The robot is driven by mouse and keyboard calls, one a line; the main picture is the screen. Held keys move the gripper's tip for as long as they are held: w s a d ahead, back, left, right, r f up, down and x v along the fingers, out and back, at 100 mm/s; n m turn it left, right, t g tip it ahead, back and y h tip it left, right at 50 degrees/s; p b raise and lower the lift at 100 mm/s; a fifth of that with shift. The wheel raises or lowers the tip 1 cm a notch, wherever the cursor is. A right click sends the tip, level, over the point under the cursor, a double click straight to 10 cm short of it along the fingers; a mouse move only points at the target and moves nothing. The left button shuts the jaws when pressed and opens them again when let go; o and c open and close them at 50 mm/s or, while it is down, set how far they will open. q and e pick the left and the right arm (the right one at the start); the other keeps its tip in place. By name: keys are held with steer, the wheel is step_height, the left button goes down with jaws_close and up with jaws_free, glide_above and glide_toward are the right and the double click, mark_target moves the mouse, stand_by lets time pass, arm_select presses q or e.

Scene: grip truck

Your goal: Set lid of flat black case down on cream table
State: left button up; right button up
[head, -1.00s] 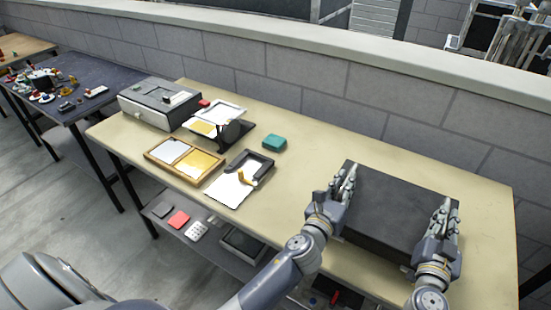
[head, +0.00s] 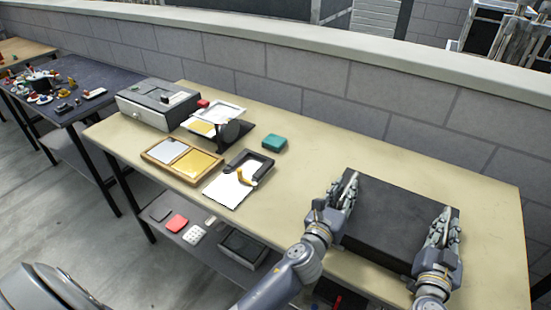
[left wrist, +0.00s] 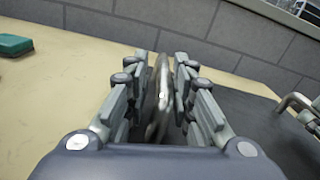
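The lid of the flat black case (head: 398,212) is a dark, flat rectangular slab at the right of the cream table (head: 300,185). It looks level; I cannot tell whether it touches the table or something below it. My left gripper (head: 346,192) is at its left end. In the left wrist view, the left gripper (left wrist: 165,75) has its fingers close on both sides of a metal handle (left wrist: 161,95). My right gripper (head: 443,228) is at the lid's right end; its grip is hidden. A second metal handle (left wrist: 298,102) shows at the right of the wrist view.
A teal box (head: 274,142) lies left of the lid, with bare table between. Further left are a black holder (head: 262,164) with white paper, a wooden tray (head: 150,153) and a grey machine (head: 150,112). A block wall (head: 350,115) runs behind the table.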

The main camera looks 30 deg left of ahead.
arm_select(q)
steer(key=shift+s+d, duration=0.1)
steer(key=shift+d, duration=0.05)
arm_select(e)
steer(key=shift+a+r, duration=0.1)
steer(key=shift+a, duration=0.05)
arm_select(q)
steer(key=shift+s, duration=0.15)
arm_select(e)
steer(key=shift+s, duration=0.5)
arm_select(q)
steer(key=s, duration=1.1)
steer(key=shift+s+a, duration=0.3)
steer(key=shift+s, duration=0.05)
arm_select(e)
steer(key=s, duration=1.1)
steer(key=shift+a, duration=0.2)
